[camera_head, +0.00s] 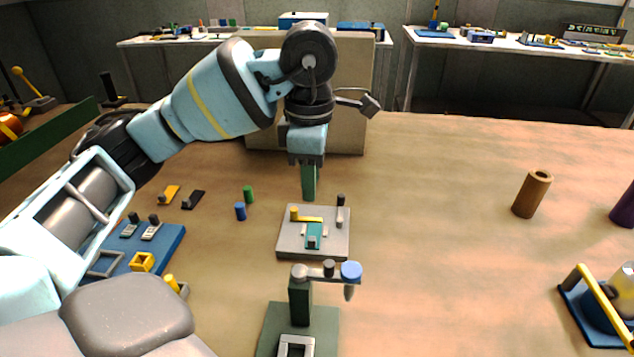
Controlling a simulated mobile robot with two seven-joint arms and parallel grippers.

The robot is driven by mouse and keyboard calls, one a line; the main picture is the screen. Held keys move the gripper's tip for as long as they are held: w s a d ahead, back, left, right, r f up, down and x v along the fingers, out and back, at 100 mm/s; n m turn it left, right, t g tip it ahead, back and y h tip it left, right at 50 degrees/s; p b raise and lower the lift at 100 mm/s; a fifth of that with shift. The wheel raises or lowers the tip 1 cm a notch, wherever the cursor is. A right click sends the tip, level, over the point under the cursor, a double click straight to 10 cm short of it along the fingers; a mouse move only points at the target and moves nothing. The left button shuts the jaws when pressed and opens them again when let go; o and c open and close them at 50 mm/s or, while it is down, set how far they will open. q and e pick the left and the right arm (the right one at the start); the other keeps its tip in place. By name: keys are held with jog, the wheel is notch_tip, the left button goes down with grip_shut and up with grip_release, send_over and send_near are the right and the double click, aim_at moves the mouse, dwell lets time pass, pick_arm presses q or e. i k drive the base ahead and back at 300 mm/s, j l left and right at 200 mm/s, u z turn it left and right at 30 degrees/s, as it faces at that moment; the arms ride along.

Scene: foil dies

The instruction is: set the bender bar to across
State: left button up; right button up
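A light grey plate (287,246) lies on the table at the middle of the head view. On it a yellow bar (309,219) with an upright yellow knob at its left end lies roughly left to right. A dark-topped peg (341,202) stands at the plate's back right, and a teal piece (314,234) sits near its middle. No label shows which part is the bender bar. My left gripper (307,160) points down above and behind the plate, apart from the bar. A green upright piece (309,184) shows just below its fingers; whether it is gripped is unclear. My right gripper is not visible.
A dark green stand (300,303) with a blue-capped arm is in front of the plate. A blue tray (168,243) is at left, with small blue and green cylinders nearby. A brown cylinder (531,194) stands at right. The table between plate and cylinder is clear.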

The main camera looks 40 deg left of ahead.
aim_at(341, 199)
jog(key=i+l+u, duration=0.2)
jog(key=l, duration=0.15)
jog(key=i+l+u, duration=0.2)
jog(key=l, duration=0.15)
jog(key=l+u, duration=0.2)
jog(key=l, duration=0.15)
